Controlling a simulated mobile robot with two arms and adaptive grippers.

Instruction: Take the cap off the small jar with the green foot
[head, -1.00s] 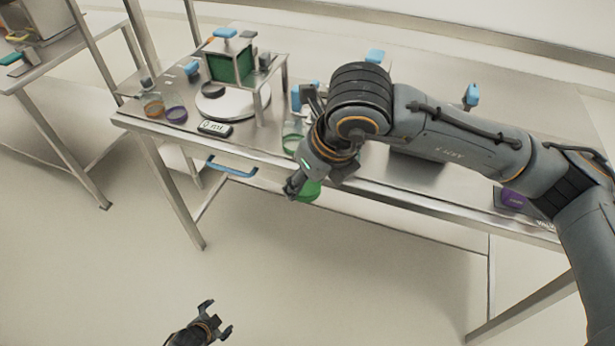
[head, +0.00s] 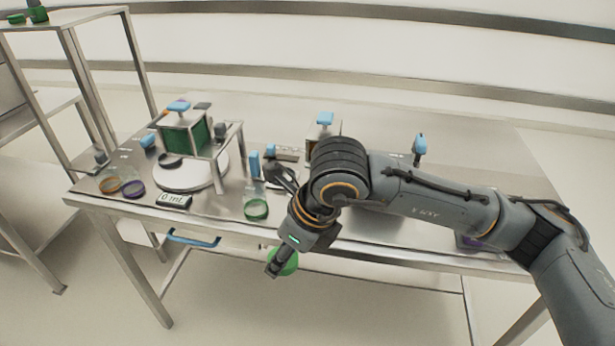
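A small clear jar (head: 256,208) with a green ring at its foot stands near the table's front edge, left of my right gripper. Its top is hard to make out, and I cannot tell whether a cap sits on it. My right gripper (head: 275,265) points down and left, in front of the table edge and apart from the jar. A round green thing (head: 288,262) shows right beside its tip, partly hidden by it. I cannot tell whether the gripper holds it. My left gripper is out of view.
On the steel table (head: 350,240), jars with an orange (head: 110,185) and a purple (head: 133,189) ring stand at the left. A blue upright piece (head: 254,164) stands behind the green-footed jar. My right arm covers the table's middle.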

